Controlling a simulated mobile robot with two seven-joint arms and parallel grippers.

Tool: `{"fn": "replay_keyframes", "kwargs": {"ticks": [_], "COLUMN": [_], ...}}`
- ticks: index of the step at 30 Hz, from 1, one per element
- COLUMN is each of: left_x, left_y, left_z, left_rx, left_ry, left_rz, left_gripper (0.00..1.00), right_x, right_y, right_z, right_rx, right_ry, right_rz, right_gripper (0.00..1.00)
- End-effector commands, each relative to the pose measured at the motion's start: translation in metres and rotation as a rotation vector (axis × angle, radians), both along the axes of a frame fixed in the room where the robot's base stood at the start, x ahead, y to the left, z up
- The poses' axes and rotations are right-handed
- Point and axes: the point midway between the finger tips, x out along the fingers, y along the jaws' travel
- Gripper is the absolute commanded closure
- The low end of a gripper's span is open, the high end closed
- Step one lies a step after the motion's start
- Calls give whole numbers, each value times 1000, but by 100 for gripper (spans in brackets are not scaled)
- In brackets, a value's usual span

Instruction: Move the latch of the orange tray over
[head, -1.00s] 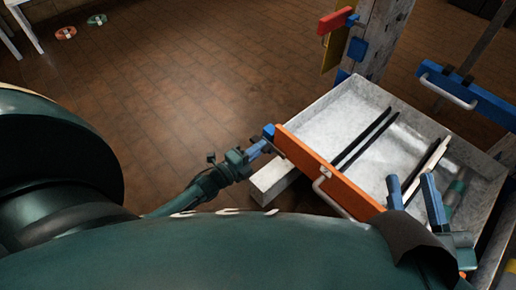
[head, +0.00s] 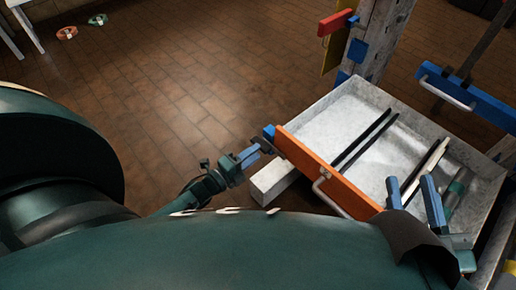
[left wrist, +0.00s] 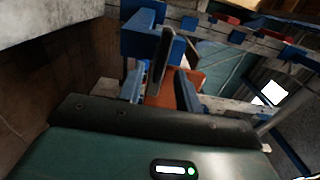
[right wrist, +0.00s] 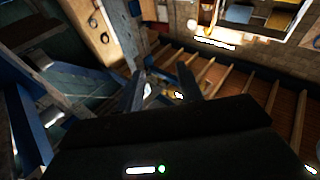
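The orange tray is a pale metal tray with an orange front panel (head: 325,172) and a light handle (head: 320,189). A blue block (head: 269,131) sits at the panel's left end, with a small dark latch piece (head: 263,146) beside it. In the left wrist view the blue block (left wrist: 145,37) and an upright dark latch lever (left wrist: 161,60) stand ahead of the fingers. My left gripper (head: 250,155) is open, just left of the latch, seemingly apart from it. My right gripper (head: 413,190) is open and empty above the tray's right front part.
Dark strips (head: 364,138) and a dark green cylinder (head: 456,190) lie in the tray. A wooden post (head: 382,40) with a red handle bar (head: 337,21) stands behind. A blue panel with a handle (head: 468,94) is at right.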

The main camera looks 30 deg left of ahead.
Motion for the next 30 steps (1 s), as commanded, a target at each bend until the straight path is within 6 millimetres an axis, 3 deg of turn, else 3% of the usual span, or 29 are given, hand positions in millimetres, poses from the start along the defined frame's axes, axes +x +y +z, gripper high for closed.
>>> {"fn": "replay_keyframes", "kwargs": {"ticks": [6, 13, 19, 30], "left_x": [-50, -86, -97, -97], "left_y": [18, 31, 35, 35], "left_z": [2, 1, 1, 0], "left_rx": [1, 0, 0, 0], "left_ry": [5, 2, 0, 0], "left_rz": [0, 0, 0, 0], "left_gripper": [65, 65, 65, 65], "right_x": [2, 1, 1, 1], "right_y": [-2, -5, -7, -7], "right_z": [1, -5, -8, -7], "right_rx": [-38, -67, -80, -77], "right_ry": [7, 14, 18, 16], "right_rz": [-20, -32, -38, -38], "right_gripper": [64, 64, 64, 64]}}
